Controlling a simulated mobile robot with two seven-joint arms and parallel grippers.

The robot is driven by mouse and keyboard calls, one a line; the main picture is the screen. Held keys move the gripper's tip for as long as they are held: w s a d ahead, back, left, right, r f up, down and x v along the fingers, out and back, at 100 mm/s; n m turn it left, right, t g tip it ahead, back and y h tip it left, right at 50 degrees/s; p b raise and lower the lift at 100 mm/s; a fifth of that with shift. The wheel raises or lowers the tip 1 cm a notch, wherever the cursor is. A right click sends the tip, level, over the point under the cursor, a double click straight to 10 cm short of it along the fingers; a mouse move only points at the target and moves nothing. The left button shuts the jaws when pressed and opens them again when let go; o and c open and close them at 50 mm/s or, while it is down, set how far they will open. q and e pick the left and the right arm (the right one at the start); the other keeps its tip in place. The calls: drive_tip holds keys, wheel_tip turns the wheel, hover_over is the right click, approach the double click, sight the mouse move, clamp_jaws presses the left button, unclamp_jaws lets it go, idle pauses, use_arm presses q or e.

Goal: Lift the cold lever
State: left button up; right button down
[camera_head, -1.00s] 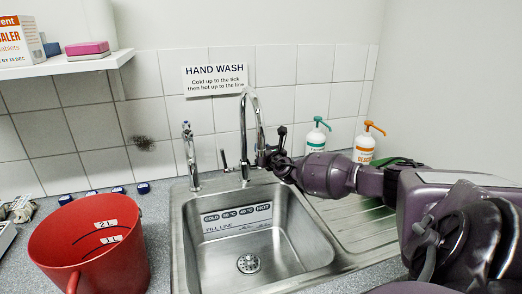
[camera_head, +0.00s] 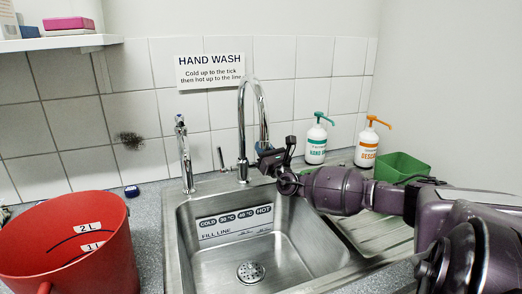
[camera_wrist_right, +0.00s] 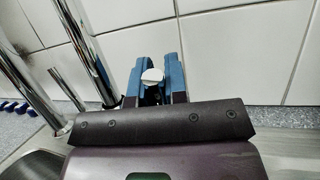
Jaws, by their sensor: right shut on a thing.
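The chrome swan-neck mixer tap (camera_head: 242,120) stands behind the steel sink (camera_head: 180,240). A thin lever (camera_head: 221,157) stands upright at the tap's left side. My right gripper (camera_head: 270,157) is at the tap's right side and hides most of that side. In the right wrist view, my right gripper (camera_wrist_right: 154,80) has its blue fingers shut on a lever with a pale rounded end (camera_wrist_right: 152,75). No label on either lever can be read. My left gripper is not in view.
A second, slim tap (camera_head: 184,155) stands to the left. A red bucket (camera_head: 75,265) is at the front left. A green-pump bottle (camera_head: 316,143), an orange-pump bottle (camera_head: 366,146) and a green tub (camera_head: 402,167) stand at the right behind my arm.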

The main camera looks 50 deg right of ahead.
drive_tip(key=c, duration=1.3)
unclamp_jaws()
drive_tip(key=shift+o, duration=0.8)
drive_tip(key=shift+s+a+f, duration=0.15)
drive_tip(key=shift+s+f, duration=0.05)
drive_tip(key=shift+s, duration=0.3)
drive_tip(key=s+a+p, duration=0.3)
drive_tip(key=s+a, duration=0.1)
drive_tip(key=s, duration=0.9)
drive_tip(key=shift+f, duration=0.35)
drive_tip(key=shift+s, duration=0.1)
